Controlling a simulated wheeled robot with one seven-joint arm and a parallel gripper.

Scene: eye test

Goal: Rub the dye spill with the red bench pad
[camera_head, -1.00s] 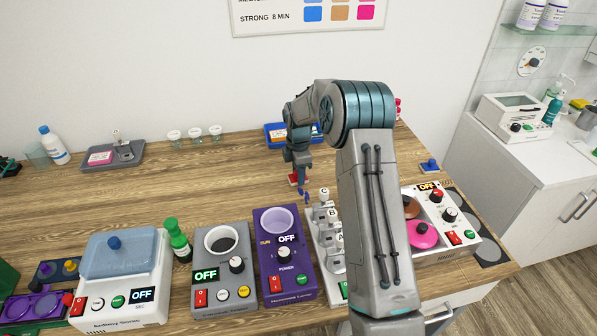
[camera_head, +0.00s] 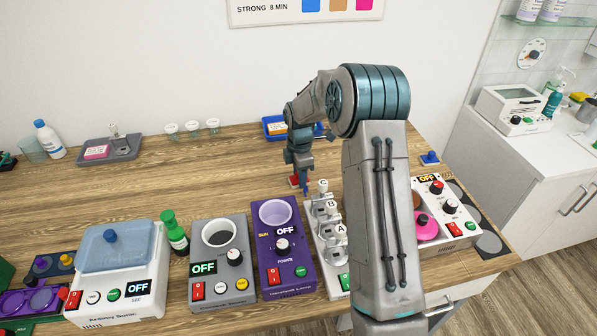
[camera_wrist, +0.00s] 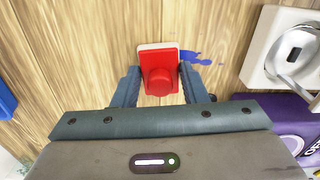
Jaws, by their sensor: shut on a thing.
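In the head view the pad (camera_head: 294,181) shows as a small red patch below my gripper (camera_head: 300,180), at the tabletop. The dye spill (camera_wrist: 196,58) is a blue smear on the wood, just right of the pad in the wrist view. The pad may cover part of it. In the head view the spill is mostly hidden by my gripper.
A purple device (camera_head: 283,254) and a white rack with levers (camera_head: 329,241) stand close in front of my gripper. A blue tray (camera_head: 274,127) lies behind it. Bare wooden table (camera_head: 225,165) lies to the left.

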